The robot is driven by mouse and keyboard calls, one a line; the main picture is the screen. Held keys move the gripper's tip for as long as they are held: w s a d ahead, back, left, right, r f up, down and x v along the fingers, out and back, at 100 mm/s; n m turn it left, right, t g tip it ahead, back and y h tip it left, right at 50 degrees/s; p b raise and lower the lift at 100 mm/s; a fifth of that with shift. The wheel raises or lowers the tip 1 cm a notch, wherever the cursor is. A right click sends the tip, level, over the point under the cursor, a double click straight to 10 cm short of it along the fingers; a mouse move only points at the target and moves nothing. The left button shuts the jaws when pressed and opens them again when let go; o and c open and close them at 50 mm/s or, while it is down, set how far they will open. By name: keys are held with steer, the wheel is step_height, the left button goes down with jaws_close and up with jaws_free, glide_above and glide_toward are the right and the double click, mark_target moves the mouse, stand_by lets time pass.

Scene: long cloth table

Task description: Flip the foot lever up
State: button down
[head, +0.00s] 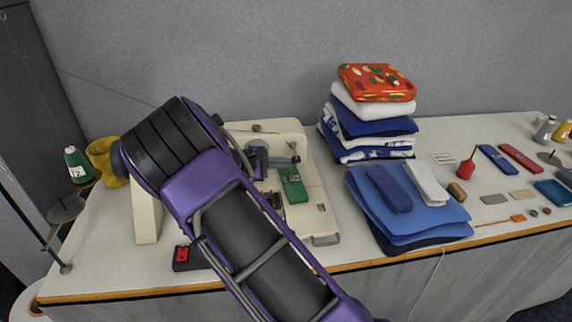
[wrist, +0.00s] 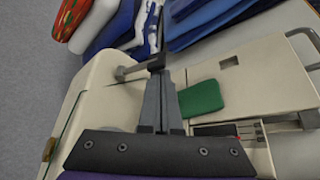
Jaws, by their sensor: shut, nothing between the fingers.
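The cream sewing machine (head: 315,175) stands on the table, partly hidden behind my arm. A short grey lever (wrist: 132,71), seemingly the foot lever, sticks out from the machine's head in the wrist view. It also seems to show in the head view (head: 284,160), roughly level. My gripper (wrist: 156,62) is shut and empty. Its dark fingertips are at the outer end of the lever and overlap it in the picture; I cannot tell whether they touch.
A green piece (head: 293,187) lies on the machine bed. Folded cloths (head: 372,128) are stacked right of the machine, with flat blue cloths (head: 440,214) in front. A red-buttoned box (head: 182,254) is near the front edge. Small sewing items lie at the far right.

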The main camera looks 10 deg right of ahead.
steer(key=shift+r, duration=0.35)
steer(key=shift+r+p, duration=0.45)
steer(key=shift+r, duration=0.2)
steer(key=shift+a+r, duration=0.1)
steer(key=shift+a, duration=0.05)
